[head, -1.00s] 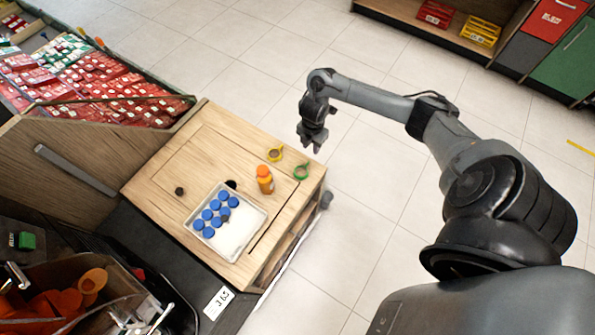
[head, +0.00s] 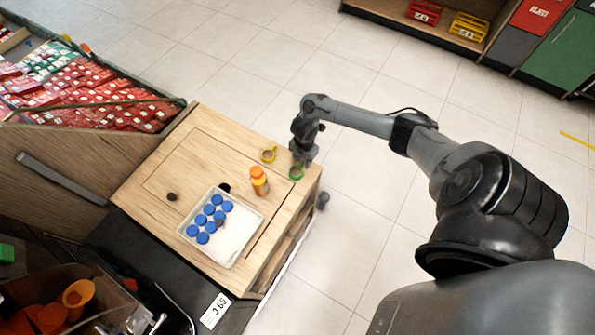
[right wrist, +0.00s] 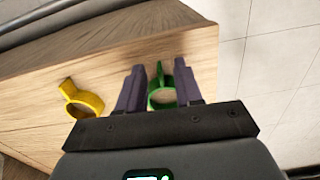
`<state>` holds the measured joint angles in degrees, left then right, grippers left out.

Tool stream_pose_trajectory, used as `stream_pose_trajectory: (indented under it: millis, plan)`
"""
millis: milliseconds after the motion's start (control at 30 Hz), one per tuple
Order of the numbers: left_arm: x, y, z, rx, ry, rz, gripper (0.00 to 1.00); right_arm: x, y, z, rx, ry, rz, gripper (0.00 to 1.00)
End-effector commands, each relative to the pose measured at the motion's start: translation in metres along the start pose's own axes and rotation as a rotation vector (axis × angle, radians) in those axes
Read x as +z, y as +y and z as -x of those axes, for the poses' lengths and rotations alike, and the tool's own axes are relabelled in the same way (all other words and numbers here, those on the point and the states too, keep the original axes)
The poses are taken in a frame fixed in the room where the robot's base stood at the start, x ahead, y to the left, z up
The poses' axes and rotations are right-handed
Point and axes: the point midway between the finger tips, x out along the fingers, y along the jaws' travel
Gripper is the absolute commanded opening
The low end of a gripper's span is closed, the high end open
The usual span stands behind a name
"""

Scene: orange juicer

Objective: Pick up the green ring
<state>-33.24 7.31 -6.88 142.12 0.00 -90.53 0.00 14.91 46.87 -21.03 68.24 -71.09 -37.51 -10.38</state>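The green ring (head: 296,173) lies on the wooden cabinet top near its right corner. In the right wrist view the green ring (right wrist: 162,97) shows between the two fingers, with its tab pointing away. My right gripper (head: 301,160) is above the ring in the head view. In the right wrist view the right gripper (right wrist: 160,85) is open, its fingers on either side of the ring. I cannot tell whether they touch it. The lower part of the ring is hidden by the gripper body. My left gripper is not in view.
A yellow ring (head: 268,155) lies left of the green one, also in the right wrist view (right wrist: 82,101). The cabinet top (head: 190,160) is clear at upper left.

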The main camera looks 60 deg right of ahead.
Motion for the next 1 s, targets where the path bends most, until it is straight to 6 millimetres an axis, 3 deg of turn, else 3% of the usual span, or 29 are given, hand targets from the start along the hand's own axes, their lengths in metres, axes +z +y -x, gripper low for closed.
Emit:
stream_pose_trajectory:
  millis: [300, 567, 1000]
  plan:
    - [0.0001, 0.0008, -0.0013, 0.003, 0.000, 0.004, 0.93, 0.0000, -0.0001, -0.0046, 0.000, 0.000, 0.001, 0.35]
    - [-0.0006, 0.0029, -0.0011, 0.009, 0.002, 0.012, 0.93, 0.0000, -0.0001, -0.0045, 0.000, 0.000, 0.001, 0.00]
    - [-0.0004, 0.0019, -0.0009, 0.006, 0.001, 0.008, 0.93, 0.0001, 0.0001, -0.0038, 0.000, 0.000, 0.001, 0.00]
